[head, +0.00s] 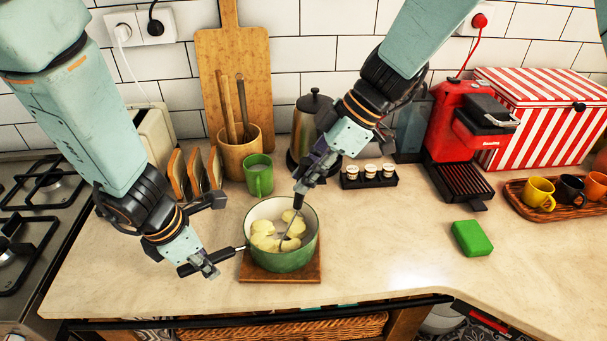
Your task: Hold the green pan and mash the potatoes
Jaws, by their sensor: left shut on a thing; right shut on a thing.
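The green pan (284,261) stands on a square wooden board (312,271) near the counter's front edge. Its dark handle (226,256) points to the left. My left gripper (209,266) is shut on the handle. Several pale yellow potatoes (262,241) lie in the pan. My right gripper (302,190) is above the pan, shut on the masher (290,231), whose lower end reaches down into the pan among the potatoes. The masher's head is partly hidden, and I cannot tell how firmly it presses on them.
A green mug (259,178), a wooden utensil pot (239,154), a toast rack (195,172) and a kettle (305,125) stand behind the pan. The stove (45,215) is at left.

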